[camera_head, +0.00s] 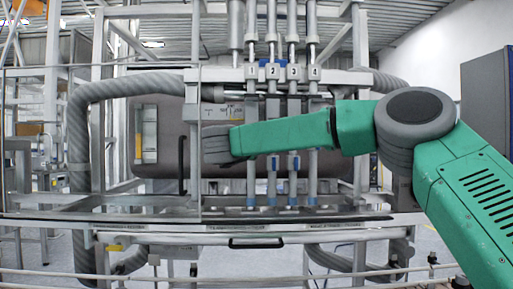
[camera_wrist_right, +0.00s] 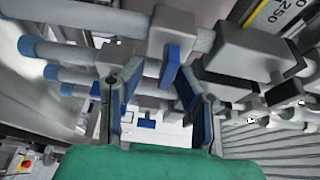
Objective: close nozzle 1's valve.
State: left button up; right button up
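The leftmost tube, nozzle 1 (camera_head: 251,186), has a blue tip. My green right arm crosses in front of the valves, and its gripper is hidden there. In the right wrist view my right gripper (camera_wrist_right: 160,76) is open, with blue-padded fingers. The nearest nozzle's grey valve block (camera_wrist_right: 175,33) lies just beyond it, and the valve's blue lever (camera_wrist_right: 170,64) appears between the fingers. Contact cannot be told. My left gripper is not in view.
The other nozzles' tubes and blue levers (camera_head: 294,163) stand close beside nozzle 1. A clear guard panel with a dark handle (camera_head: 182,165) is at the left. A ribbed grey hose (camera_head: 76,125) curves down the left side. A rail with a black handle (camera_head: 257,244) runs below.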

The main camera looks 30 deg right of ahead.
jog(key=v, duration=1.1)
jog(key=shift+f, duration=0.1)
